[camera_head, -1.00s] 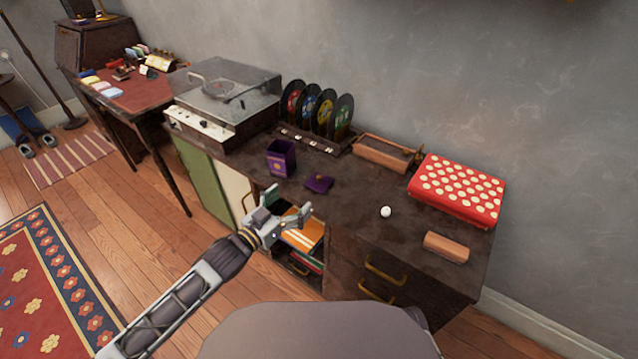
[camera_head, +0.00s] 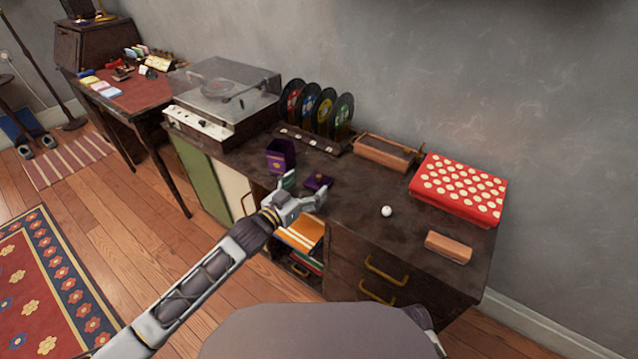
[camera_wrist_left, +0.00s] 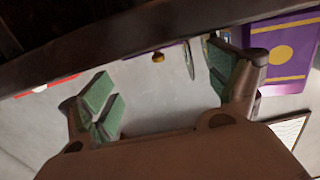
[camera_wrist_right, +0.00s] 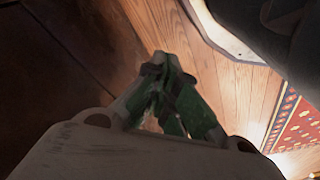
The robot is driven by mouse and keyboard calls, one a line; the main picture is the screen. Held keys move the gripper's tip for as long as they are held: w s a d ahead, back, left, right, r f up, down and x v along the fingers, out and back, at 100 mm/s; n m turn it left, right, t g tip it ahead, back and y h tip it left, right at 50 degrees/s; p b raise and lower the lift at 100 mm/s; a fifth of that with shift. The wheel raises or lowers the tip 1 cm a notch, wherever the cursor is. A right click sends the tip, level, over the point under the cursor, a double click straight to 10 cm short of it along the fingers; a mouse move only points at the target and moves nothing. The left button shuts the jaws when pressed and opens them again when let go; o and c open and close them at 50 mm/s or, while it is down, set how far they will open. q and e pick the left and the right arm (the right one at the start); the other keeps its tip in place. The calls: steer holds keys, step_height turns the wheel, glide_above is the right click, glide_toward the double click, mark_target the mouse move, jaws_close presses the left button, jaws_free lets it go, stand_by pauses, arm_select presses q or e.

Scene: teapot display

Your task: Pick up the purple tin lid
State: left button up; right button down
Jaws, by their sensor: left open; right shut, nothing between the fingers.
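The purple tin lid (camera_head: 318,181) with its small knob lies on the dark cabinet top, right of the open purple tin (camera_head: 281,158). My left gripper (camera_head: 304,190) is open and empty at the cabinet's front edge, just in front of the lid. In the left wrist view, the lid (camera_wrist_left: 170,50) shows partly between the spread fingers, apart from them, with the tin (camera_wrist_left: 290,55) beyond the right finger. My right gripper (camera_wrist_right: 168,92) is shut and empty in the right wrist view, away from the lid, and cannot be made out in the head view.
Behind the lid stands a record rack (camera_head: 318,115). A record player (camera_head: 222,105) is at the left. A white ball (camera_head: 386,211), a brown block (camera_head: 449,247), a wooden box (camera_head: 386,153) and a red dotted case (camera_head: 459,188) are to the right. Bare top lies between lid and ball.

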mark_target(317, 177)
arm_select(q)
steer(key=shift+w+d, duration=0.35)
steer(key=shift+w, duration=0.05)
arm_select(e)
steer(key=shift+w+r, duration=0.1)
steer(key=shift+r, duration=0.1)
arm_select(q)
steer(key=shift+w+d, duration=0.25)
steer(key=shift+w, duration=0.15)
steer(key=shift+w+d+f+b, duration=0.1)
steer(key=shift+w+d+b, duration=0.15)
steer(key=shift+b, duration=0.1)
steer(key=shift+b+x, duration=0.35)
steer(key=shift+x, duration=0.65)
steer(key=shift+w+d+f, duration=0.1)
steer(key=shift+w+d, duration=0.05)
steer(key=shift+w, duration=0.15)
steer(key=shift+w+d, duration=0.25)
steer(key=shift+w, duration=0.05)
arm_select(e)
steer(key=shift+a+r, duration=0.25)
steer(key=shift+r, duration=0.65)
steer(key=shift+w+r, duration=0.1)
steer(key=shift+w, duration=0.15)
